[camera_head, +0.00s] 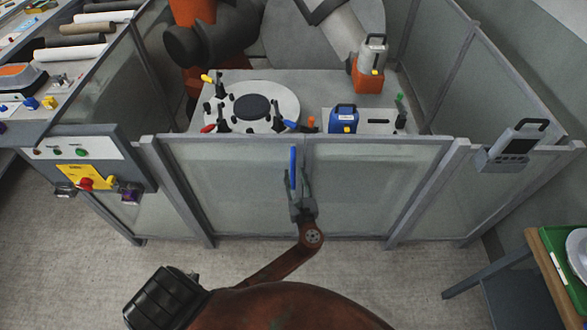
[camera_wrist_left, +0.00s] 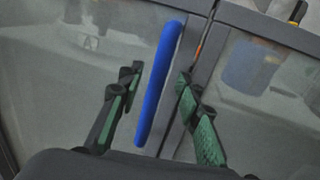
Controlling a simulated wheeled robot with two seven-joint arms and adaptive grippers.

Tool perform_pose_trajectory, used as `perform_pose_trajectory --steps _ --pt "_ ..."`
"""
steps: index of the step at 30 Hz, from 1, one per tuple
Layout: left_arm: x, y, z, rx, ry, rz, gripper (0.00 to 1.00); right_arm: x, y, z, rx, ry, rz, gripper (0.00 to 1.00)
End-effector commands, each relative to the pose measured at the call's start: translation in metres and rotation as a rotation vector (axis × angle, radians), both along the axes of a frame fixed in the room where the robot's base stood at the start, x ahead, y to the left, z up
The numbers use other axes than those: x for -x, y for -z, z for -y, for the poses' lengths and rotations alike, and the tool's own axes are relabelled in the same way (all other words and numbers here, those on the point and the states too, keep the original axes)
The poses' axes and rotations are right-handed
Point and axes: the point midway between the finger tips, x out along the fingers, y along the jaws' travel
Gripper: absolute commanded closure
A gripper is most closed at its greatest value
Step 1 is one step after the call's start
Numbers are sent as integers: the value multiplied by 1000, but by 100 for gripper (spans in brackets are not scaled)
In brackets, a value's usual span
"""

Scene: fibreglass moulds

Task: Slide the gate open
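The gate (camera_head: 375,185) is part of a waist-high fence of framed translucent panels. It stands closed, its edge meeting the neighbouring panel (camera_head: 235,180) at a narrow seam. An upright blue handle (camera_head: 293,168) is mounted by that seam. My left gripper (camera_head: 300,196) is in front of the gate at the handle's lower end. In the left wrist view, the blue handle (camera_wrist_left: 160,85) shows between the open fingers of my left gripper (camera_wrist_left: 160,80), with a visible gap on both sides. I cannot tell how deep the handle reaches between them. My right gripper is out of view.
Behind the fence is a work table (camera_head: 305,85) with a round mould (camera_head: 250,107), a blue container (camera_head: 343,119) and an orange machine. A control box (camera_head: 85,165) hangs on the fence at left. A side table (camera_head: 550,265) stands at right. The floor in front is mostly clear.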

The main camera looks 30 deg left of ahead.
Motion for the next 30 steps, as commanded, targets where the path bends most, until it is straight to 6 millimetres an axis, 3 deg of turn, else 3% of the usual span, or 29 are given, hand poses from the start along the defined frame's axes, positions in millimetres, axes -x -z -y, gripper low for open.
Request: perform_pose_trajectory --steps 7,19,30 --pt "-25 1 -23 1 1 -1 68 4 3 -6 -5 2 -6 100" --pt "-31 1 -29 3 -1 -2 68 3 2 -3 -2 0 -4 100" --pt "-30 2 -29 3 0 -2 93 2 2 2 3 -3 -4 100"
